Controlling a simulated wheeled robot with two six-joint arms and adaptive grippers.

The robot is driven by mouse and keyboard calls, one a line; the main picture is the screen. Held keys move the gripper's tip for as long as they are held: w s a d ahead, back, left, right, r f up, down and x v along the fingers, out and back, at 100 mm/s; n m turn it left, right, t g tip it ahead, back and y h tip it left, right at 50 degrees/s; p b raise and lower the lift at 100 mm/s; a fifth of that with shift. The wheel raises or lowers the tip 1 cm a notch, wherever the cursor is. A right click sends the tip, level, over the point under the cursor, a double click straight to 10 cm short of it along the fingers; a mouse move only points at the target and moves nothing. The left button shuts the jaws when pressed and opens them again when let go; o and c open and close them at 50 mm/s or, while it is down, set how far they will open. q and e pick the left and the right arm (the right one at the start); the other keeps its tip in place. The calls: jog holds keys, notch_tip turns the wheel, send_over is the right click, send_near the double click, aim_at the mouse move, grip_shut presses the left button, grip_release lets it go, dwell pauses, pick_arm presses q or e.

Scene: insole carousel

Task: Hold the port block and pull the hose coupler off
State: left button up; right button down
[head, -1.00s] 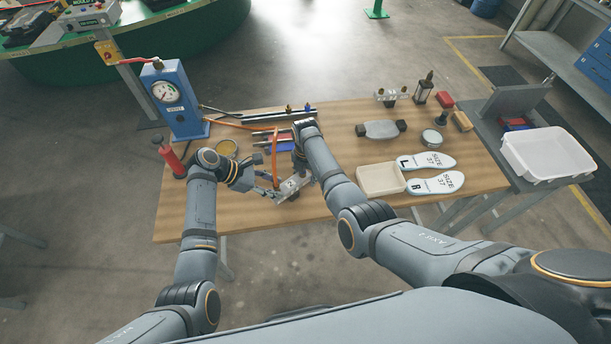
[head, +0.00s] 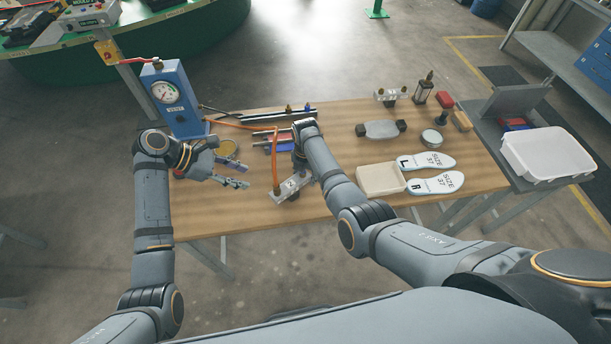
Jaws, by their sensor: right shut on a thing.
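The port block (head: 290,186) is a small silvery block near the front edge of the wooden table, left of centre. My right gripper (head: 296,178) is shut on it from above; my own arm hides most of the fingers. An orange hose (head: 275,160) comes down onto the left end of the block. The hose coupler at its lower end (head: 277,190) is too small to make out clearly, and I cannot tell whether it is seated. My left gripper (head: 240,174) is open and empty, left of the hose and apart from it, its fingers pointing right.
The front left tabletop is clear.

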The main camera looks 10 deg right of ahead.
jog(key=shift+s+f, duration=0.15)
pick_arm(q)
jog(key=n+t+h, duration=0.3)
jog(key=n+t, duration=0.3)
jog(key=t, duration=0.1)
send_near(274, 186)
jog(key=d+f, duration=0.1)
jog(key=d, duration=0.1)
jog(key=shift+y, duration=0.3)
jog(key=shift+w+a+x, duration=0.1)
jog(key=shift+w+x, duration=0.05)
jog(key=shift+x, duration=1.95)
jog(key=shift+w+a+x, duration=0.15)
jog(key=shift+w+x, duration=0.05)
jog(key=shift+x, duration=1.9)
jog(key=shift+c, duration=0.4)
grip_shut()
jog(key=shift+w+r, duration=0.1)
